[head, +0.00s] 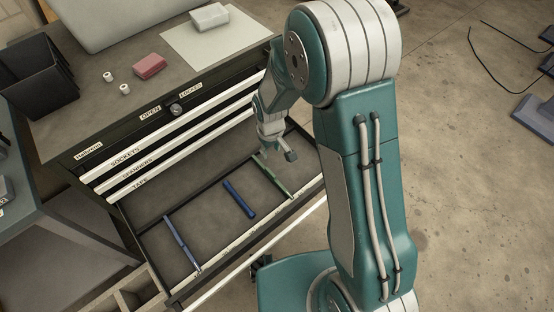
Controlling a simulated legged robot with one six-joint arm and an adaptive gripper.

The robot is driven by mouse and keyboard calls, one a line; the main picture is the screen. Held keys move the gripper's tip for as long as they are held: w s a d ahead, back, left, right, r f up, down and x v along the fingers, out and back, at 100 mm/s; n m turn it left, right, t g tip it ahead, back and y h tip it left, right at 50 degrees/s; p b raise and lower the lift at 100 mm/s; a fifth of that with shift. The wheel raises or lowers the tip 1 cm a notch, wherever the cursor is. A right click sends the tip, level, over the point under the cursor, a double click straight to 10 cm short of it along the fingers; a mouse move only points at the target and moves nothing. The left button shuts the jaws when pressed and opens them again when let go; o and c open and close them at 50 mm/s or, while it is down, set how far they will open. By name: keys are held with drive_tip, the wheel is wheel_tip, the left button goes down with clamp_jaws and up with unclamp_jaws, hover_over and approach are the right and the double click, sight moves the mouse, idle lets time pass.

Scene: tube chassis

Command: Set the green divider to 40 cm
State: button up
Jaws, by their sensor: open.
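The green divider (276,180) lies in the open drawer (205,205) toward its right end, running from the back toward the front rail. My gripper (275,154) is above the back part of the green divider, with its fingers apart. It hides part of the divider's far end. I cannot tell whether the fingers touch it. A pale scale strip (245,236) runs along the drawer's front edge, but its numbers are too small to read.
The cabinet top holds a red block (150,66), a black bin (38,78) and a grey block (209,17).

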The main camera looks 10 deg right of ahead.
sight(270, 172)
drive_tip(key=f, duration=0.9)
drive_tip(key=w+f, duration=0.1)
drive_tip(key=f, duration=0.4)
drive_tip(key=shift+a+f, duration=0.1)
drive_tip(key=shift+a, duration=0.1)
drive_tip(key=shift+c, duration=0.4)
drive_tip(key=shift+s, duration=0.1)
clamp_jaws()
